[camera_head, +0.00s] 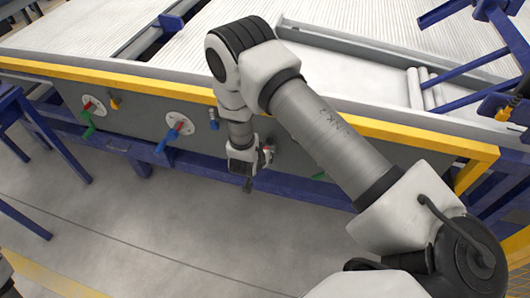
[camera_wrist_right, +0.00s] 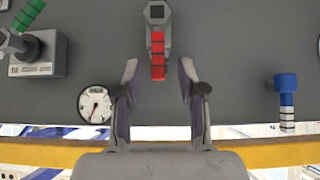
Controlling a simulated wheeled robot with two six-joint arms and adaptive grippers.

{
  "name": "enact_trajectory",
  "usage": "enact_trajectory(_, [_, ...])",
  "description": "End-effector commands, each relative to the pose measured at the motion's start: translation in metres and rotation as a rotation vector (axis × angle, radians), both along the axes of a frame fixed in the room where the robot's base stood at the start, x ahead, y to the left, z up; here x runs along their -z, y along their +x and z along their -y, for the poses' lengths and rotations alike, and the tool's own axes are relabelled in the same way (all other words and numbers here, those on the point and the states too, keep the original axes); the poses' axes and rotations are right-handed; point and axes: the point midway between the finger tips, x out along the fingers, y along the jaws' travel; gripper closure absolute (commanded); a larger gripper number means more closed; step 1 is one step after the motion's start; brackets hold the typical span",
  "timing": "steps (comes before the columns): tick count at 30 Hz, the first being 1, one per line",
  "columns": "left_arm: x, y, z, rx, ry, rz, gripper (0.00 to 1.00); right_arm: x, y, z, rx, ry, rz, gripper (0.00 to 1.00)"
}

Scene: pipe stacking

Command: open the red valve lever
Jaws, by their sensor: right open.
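The red valve lever (camera_wrist_right: 157,55) shows in the right wrist view, attached at its upper end to a grey valve body (camera_wrist_right: 157,15) on the dark panel. My right gripper (camera_wrist_right: 159,75) is open, with one finger on each side of the red lever and visible gaps between. The lever's lower end reaches between the fingertips. In the head view my right gripper (camera_head: 248,186) is in front of the panel, and it and the wrist hide most of the red lever. My left gripper is not in view.
A blue lever (camera_wrist_right: 286,88) is to the right in the wrist view. A green lever (camera_wrist_right: 28,14) and a round gauge (camera_wrist_right: 95,104) are to the left. A yellow beam (camera_head: 120,78) runs along the panel's top edge. Open floor (camera_head: 150,210) lies in front.

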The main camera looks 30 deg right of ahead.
Motion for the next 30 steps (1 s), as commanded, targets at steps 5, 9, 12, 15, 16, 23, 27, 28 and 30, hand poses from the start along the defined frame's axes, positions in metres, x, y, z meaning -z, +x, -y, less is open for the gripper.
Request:
enact_trajectory(5, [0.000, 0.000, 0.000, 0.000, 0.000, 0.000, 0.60, -0.034, -0.020, -0.026, -0.005, -0.004, 0.000, 0.59])
enact_trajectory(9, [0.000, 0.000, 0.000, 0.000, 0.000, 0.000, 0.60, -0.049, -0.030, -0.038, -0.004, -0.002, 0.000, 0.59])
enact_trajectory(12, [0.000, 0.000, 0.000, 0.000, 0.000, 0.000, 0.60, -0.053, -0.034, -0.041, 0.001, -0.001, 0.000, 0.59])
enact_trajectory(15, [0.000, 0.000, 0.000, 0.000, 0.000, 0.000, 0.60, -0.053, -0.034, -0.041, 0.001, 0.000, 0.000, 0.59])
enact_trajectory(16, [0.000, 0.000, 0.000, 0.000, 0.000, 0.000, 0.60, -0.053, -0.034, -0.041, 0.001, 0.000, 0.000, 0.59])
enact_trajectory(23, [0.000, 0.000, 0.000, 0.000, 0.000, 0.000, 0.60, -0.053, -0.034, -0.041, 0.001, 0.000, -0.001, 0.59])
enact_trajectory(27, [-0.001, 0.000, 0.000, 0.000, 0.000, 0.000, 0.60, -0.051, -0.036, -0.041, 0.001, 0.000, -0.006, 0.59])
enact_trajectory(28, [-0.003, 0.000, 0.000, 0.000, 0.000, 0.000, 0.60, -0.049, -0.039, -0.040, 0.004, 0.001, -0.016, 0.59])
enact_trajectory(30, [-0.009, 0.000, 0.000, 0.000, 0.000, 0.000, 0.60, -0.037, -0.055, -0.031, 0.032, 0.012, -0.057, 0.59])
